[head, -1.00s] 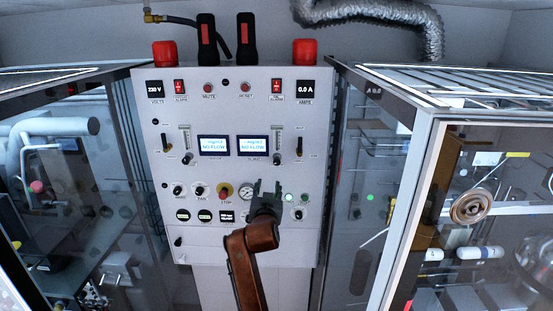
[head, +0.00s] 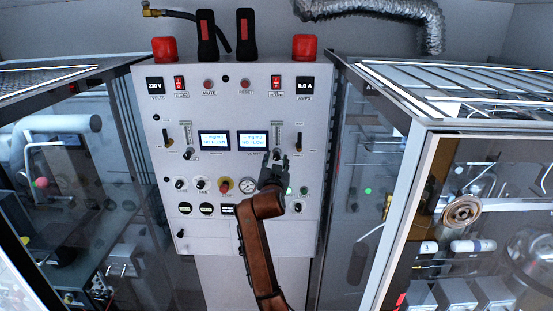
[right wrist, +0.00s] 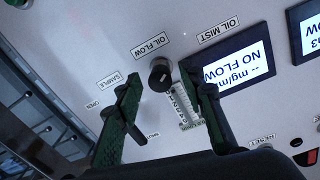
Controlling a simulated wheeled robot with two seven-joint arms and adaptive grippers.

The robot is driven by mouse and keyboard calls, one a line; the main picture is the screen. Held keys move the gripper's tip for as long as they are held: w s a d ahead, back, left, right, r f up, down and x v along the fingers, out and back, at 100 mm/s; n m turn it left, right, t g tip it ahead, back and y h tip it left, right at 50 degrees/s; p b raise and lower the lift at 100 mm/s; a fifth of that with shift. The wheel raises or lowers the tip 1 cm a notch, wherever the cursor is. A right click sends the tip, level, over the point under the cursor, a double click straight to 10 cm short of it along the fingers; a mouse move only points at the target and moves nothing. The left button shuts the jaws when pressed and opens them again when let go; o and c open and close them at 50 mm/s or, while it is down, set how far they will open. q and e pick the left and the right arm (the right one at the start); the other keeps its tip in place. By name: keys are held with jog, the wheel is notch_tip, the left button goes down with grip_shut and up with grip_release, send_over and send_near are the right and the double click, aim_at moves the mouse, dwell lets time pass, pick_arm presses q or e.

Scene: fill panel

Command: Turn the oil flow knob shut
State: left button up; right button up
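The oil flow knob (right wrist: 160,76) is a round black knob with a pale mark, beside its OIL FLOW label. In the right wrist view it shows between the fingertips of my right gripper (right wrist: 160,72), with gaps on both sides. I cannot tell how far the tips are from the panel. In the head view the knob (head: 277,155) is just above the tips of my right gripper (head: 273,166), which is open and empty. My left gripper is not in view.
The grey control panel (head: 215,105) stands between two glass-walled cabinets. Near the knob are a flow gauge (right wrist: 185,108), the NO FLOW display (right wrist: 238,65) and a black sample lever (right wrist: 128,100), partly behind the left finger.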

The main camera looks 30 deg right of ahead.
jog(key=shift+c, duration=0.3)
grip_shut()
dwell(0.3)
